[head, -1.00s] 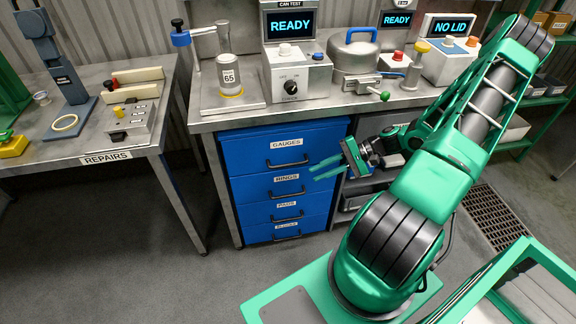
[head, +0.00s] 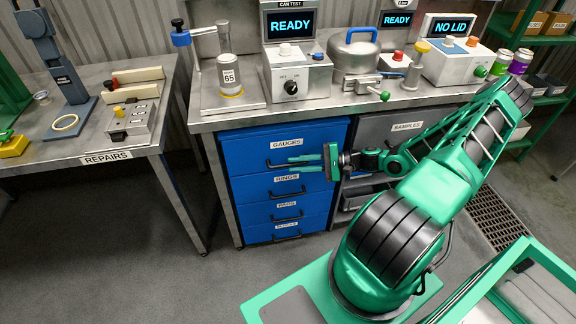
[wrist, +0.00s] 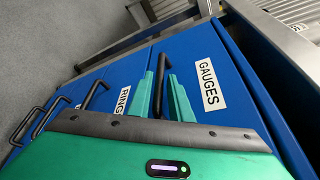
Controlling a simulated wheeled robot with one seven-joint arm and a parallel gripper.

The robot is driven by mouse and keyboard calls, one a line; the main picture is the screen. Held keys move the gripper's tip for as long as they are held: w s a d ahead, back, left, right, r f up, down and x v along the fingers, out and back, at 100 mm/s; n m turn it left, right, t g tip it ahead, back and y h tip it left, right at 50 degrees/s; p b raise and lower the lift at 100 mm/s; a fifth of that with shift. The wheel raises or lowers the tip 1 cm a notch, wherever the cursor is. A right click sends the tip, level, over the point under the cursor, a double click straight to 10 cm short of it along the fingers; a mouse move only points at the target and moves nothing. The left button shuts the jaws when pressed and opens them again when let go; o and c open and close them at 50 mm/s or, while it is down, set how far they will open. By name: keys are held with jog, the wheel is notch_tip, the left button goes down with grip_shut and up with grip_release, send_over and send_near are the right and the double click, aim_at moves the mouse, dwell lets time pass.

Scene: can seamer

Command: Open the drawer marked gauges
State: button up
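The gauges drawer (head: 245,150) is the top one in the blue cabinet under the bench. It is shut, with a white GAUGES label and a black bar handle (head: 273,163). My gripper (head: 290,164) is in front of the handle's right part, its green fingers pointing at the drawer. In the wrist view my gripper (wrist: 166,68) is open, with the GAUGES label (wrist: 209,85) just right of the fingers. The black handle (wrist: 159,85) shows between the two fingers, which are apart. I cannot tell whether either finger touches the handle.
Below are the shut drawers marked RINGS (head: 245,187) and PADS (head: 245,215), plus another. A grey SAMPLES drawer (head: 385,129) is right of the cabinet. The steel bench (head: 225,121) overhangs above. The floor (head: 190,285) before the cabinet is clear on the left.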

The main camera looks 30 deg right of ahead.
jog(key=shift+x, duration=1.55)
grip_shut()
